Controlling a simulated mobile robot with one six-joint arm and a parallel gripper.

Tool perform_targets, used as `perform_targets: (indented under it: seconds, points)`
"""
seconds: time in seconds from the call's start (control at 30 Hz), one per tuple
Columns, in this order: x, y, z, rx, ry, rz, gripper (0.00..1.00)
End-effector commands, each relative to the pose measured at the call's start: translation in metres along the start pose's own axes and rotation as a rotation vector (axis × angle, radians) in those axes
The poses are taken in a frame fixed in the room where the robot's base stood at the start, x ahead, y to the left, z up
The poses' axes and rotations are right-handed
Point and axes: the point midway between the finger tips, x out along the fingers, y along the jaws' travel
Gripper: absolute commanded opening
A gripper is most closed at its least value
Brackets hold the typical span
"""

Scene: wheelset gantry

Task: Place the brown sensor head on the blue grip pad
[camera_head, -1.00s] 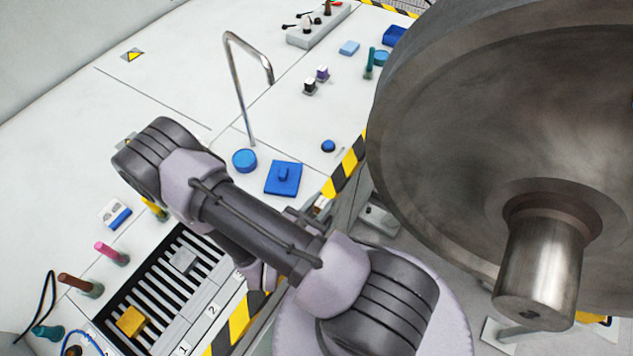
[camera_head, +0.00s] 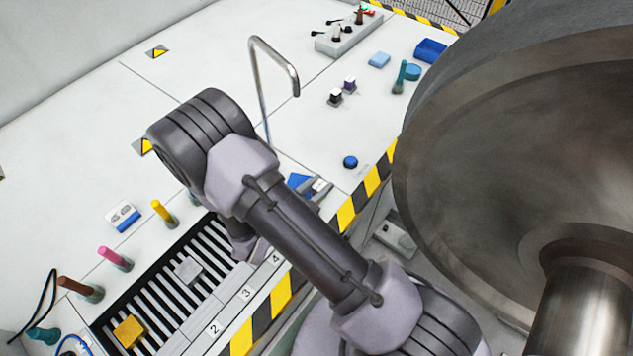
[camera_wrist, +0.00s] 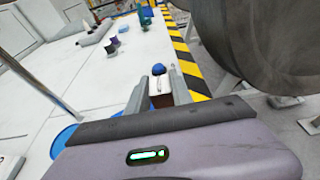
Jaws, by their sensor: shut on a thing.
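My gripper (camera_head: 317,188) is at the bench's front edge in the head view, mostly behind my arm. In the wrist view my gripper (camera_wrist: 160,88) has its two grey fingers on either side of a small piece with a pale top and a brown part, which looks like the brown sensor head (camera_wrist: 161,100). The blue square pad (camera_head: 299,182) shows only as a corner beside my gripper in the head view; my arm hides the rest. I cannot tell whether the held piece touches it. A blue surface (camera_wrist: 64,142) shows at the left in the wrist view.
A bent metal post (camera_head: 262,85) rises from the bench behind my arm. A blue button (camera_head: 350,162) stands right of my gripper. A slotted black rack (camera_head: 150,305) lies at the left. A large steel wheel (camera_head: 500,150) fills the right.

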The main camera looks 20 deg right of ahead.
Motion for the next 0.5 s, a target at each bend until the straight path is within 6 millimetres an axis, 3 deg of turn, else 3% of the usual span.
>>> perform_targets:
  seconds: [0.1, 0.3, 0.5]
  points:
    - [0.015, 0.017, 0.001, 0.003, 0.000, 0.000, 0.00]
    - [0.029, 0.034, 0.003, 0.002, 0.000, 0.000, 0.00]
    - [0.041, 0.035, -0.033, -0.001, 0.000, 0.001, 0.00]
